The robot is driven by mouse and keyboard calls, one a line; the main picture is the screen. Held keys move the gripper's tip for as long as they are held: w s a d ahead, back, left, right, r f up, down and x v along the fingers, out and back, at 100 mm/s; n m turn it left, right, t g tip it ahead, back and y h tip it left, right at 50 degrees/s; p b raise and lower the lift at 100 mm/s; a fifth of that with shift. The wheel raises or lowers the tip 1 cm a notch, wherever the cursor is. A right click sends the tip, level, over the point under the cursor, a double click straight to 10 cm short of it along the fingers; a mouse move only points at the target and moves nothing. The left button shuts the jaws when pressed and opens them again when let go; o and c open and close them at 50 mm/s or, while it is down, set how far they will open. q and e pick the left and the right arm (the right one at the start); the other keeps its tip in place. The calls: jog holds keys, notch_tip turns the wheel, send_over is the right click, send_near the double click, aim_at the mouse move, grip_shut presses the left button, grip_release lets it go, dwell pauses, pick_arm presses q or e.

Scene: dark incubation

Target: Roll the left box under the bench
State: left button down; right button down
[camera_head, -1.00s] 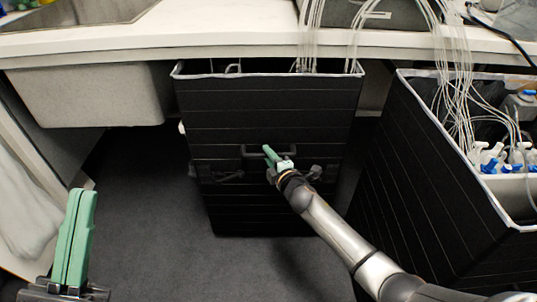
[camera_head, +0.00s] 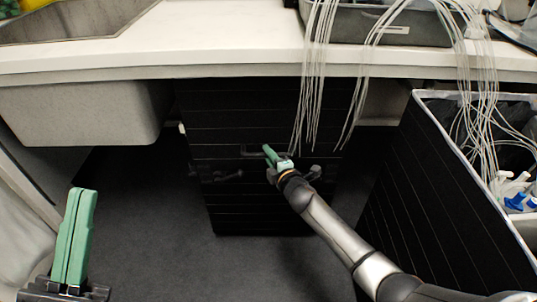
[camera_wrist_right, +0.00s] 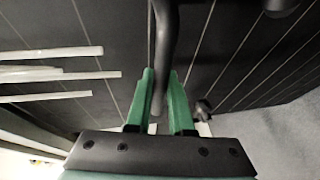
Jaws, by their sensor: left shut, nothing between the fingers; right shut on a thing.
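The left box (camera_head: 262,195) is black with thin pale horizontal lines and stands on the dark floor. Its upper part is hidden under the edge of the white bench (camera_head: 200,50). My right gripper (camera_head: 276,158) is shut on the box's front handle (camera_head: 255,150). In the right wrist view the dark handle bar (camera_wrist_right: 165,45) runs between the green fingers of my right gripper (camera_wrist_right: 160,100). My left gripper (camera_head: 75,240) is shut and empty, raised at the lower left, well apart from the box.
A second black box (camera_head: 440,185) with a white rim stands to the right, holding tubes and bottles. Thin clear tubes (camera_head: 315,80) hang over the bench edge in front of the left box. A grey sink basin (camera_head: 85,110) hangs under the bench at left. Floor (camera_head: 155,230) is clear at left.

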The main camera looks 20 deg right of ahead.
jog(key=shift+r, duration=0.1)
jog(key=c, duration=0.8)
grip_release()
jog(key=shift+s, duration=0.1)
pick_arm(q)
jog(key=shift+m, duration=0.3)
jog(key=shift+s+a+r+p, duration=0.1)
jog(key=shift+a+r+p, duration=0.05)
jog(key=shift+r+p, duration=1)
jog(key=shift+a+r+p, duration=0.1)
jog(key=shift+r+p, duration=1)
pick_arm(e)
jog(key=v, duration=1.2)
jog(key=shift+s, duration=0.15)
